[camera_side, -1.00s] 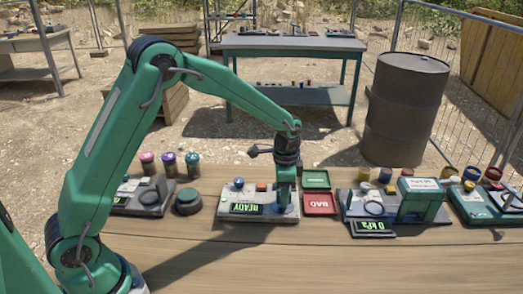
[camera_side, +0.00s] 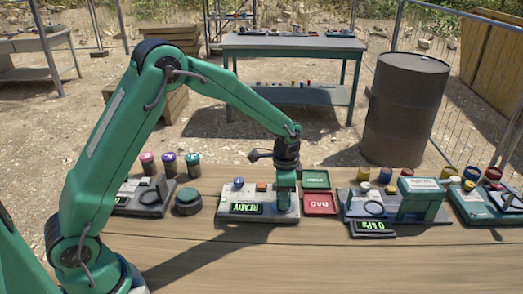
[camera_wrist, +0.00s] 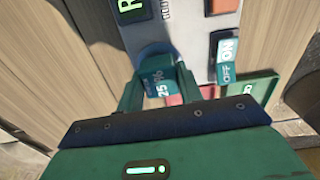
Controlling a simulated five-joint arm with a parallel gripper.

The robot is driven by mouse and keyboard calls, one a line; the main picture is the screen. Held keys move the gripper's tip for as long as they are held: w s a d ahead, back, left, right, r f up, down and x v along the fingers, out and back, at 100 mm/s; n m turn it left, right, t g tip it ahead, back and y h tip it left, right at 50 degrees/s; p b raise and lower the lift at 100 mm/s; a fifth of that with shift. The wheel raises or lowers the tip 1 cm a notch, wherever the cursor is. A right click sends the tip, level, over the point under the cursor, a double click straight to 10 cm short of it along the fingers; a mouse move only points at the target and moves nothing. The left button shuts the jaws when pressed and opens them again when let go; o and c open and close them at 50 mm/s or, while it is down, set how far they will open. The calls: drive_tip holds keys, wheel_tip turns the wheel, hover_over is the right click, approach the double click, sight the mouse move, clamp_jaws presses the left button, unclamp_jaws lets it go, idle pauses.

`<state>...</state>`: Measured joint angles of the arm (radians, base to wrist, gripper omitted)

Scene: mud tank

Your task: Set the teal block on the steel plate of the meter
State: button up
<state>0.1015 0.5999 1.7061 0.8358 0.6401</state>
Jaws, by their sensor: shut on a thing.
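The teal block (camera_wrist: 158,80), with "25 %" in white on it, is between the two fingers of my gripper (camera_wrist: 160,88) in the wrist view, and the gripper is shut on it. The meter (camera_side: 235,206) is a grey box with a lit READY display, a blue knob and an orange-red button. In the side view my gripper (camera_side: 285,198) points down over the meter's right end. A round bluish-grey plate (camera_wrist: 155,48) shows just beyond the block in the wrist view. The gripper hides most of it, and I cannot tell whether the block touches it.
Green (camera_side: 316,179) and red (camera_side: 320,204) trays stand right of the meter. Further right is a device with a 0 kPa display (camera_side: 372,227). A dark round button (camera_side: 188,201) and several small jars stand left. The front of the wooden table (camera_side: 320,265) is clear.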

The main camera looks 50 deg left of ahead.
drive_tip(key=shift+f, duration=0.45)
drive_tip(key=o, duration=1.5)
drive_tip(key=shift+r, duration=3.75)
drive_tip(key=shift+r, duration=0.1)
